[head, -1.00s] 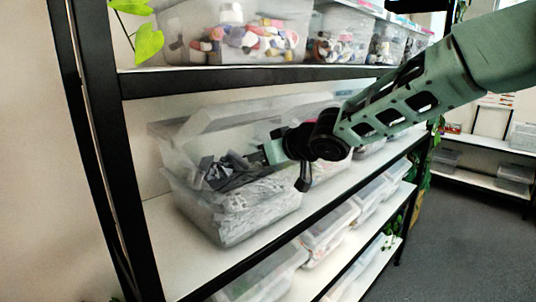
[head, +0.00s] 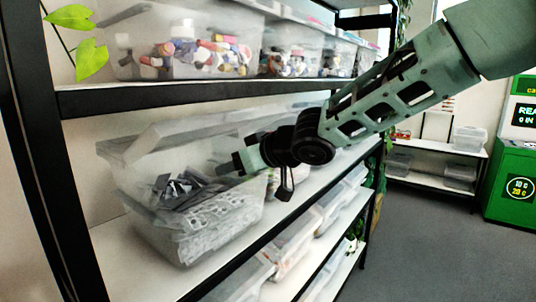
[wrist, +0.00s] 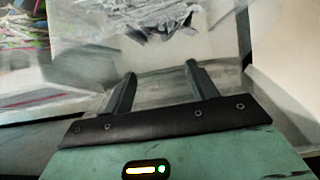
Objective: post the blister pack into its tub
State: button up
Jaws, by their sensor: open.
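A clear plastic tub (head: 150,232) stands on the middle shelf with its lid (head: 140,143) raised behind it. It holds a heap of grey and silver blister packs (head: 190,190); I cannot tell which single one is the task's pack. My gripper (head: 232,165) is at the tub's right side, around rim height by the heap. In the wrist view my gripper (wrist: 160,87) has its two fingers apart with nothing visible between them. The silvery packs (wrist: 165,17) show beyond the fingertips at the top of that view.
Tubs of colourful bottles or caps (head: 195,60) fill the upper shelf (head: 150,98), close above my arm. More clear tubs stand along the lower shelf (head: 205,290). A black post (head: 35,150) bounds the left. A green machine (head: 510,185) stands far right; grey floor (head: 420,250) is clear.

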jog(key=p+v, duration=0.2)
jog(key=v, duration=0.9)
jog(key=shift+s, duration=0.1)
jog(key=s+d+f+m+h+b, duration=0.1)
jog(key=s+f+h+b, duration=0.15)
jog(key=f, duration=0.35)
jog(key=s+d+f+m+h+b, duration=0.1)
jog(key=s+d+f+b, duration=0.1)
jog(key=f+b, duration=0.35)
jog(key=s+d+f+g+h+b, duration=0.3)
jog(key=s+d+f+g+b, duration=0.1)
jog(key=s+f, duration=0.7)
jog(key=s+d+f+g+h+b, duration=0.3)
jog(key=s+d+f+g+b, duration=0.1)
jog(key=s+f, duration=0.8)
jog(key=shift+s+d+b, duration=0.6)
jog(key=shift+s+b, duration=0.2)
jog(key=shift+s, duration=0.15)
